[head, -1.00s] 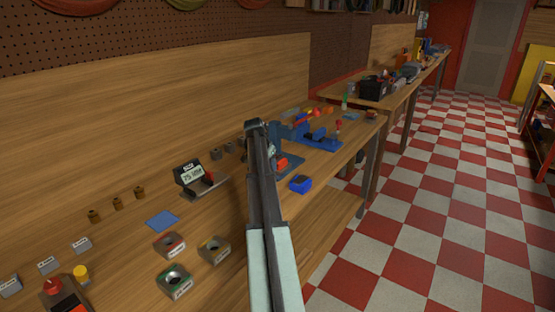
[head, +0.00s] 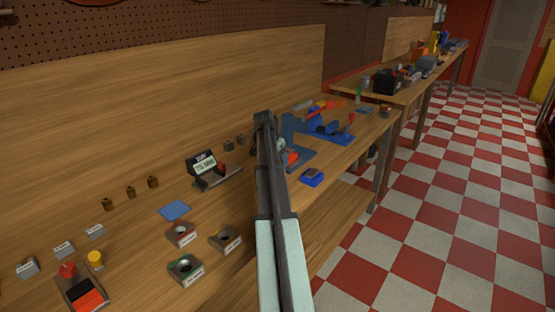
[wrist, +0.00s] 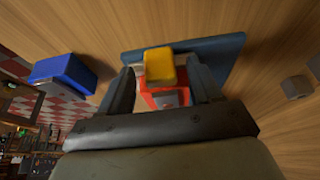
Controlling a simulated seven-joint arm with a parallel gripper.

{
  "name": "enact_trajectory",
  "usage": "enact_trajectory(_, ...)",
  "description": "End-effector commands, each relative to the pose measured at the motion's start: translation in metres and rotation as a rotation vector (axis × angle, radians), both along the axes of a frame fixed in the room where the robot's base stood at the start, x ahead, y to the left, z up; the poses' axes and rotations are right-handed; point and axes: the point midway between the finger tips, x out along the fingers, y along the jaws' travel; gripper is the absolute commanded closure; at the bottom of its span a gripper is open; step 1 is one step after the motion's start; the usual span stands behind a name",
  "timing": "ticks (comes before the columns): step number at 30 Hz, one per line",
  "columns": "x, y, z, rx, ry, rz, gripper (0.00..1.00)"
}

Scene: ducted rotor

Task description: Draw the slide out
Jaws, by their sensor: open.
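In the wrist view my gripper (wrist: 163,78) is open, with one finger on each side of a red-orange block (wrist: 160,98) carrying a yellow knob (wrist: 159,67). I cannot tell whether the fingers touch it. Beyond them lies a blue-grey plate (wrist: 215,52) on the wooden bench. In the head view the red-orange block (head: 292,157) shows at the foot of a blue-grey stand (head: 290,128), just right of my arm. My arm hides the gripper there. I cannot tell for certain which part is the slide.
A blue box (head: 312,177) stands close by toward the bench's front edge; it also shows in the wrist view (wrist: 62,75). A blue fixture (head: 332,132) stands behind the stand. A display unit (head: 206,165) and several labelled blocks occupy the bench to the left.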

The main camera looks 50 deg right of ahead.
Motion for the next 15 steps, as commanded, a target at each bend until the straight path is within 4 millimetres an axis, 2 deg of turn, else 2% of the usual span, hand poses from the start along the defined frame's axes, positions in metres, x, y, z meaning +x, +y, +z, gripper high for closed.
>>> enact_trajectory(5, 0.0, 0.008, 0.02, -0.002, -0.002, 0.001, 0.36)
enact_trajectory(15, 0.0, 0.033, 0.079, -0.001, -0.002, 0.001, 0.36)
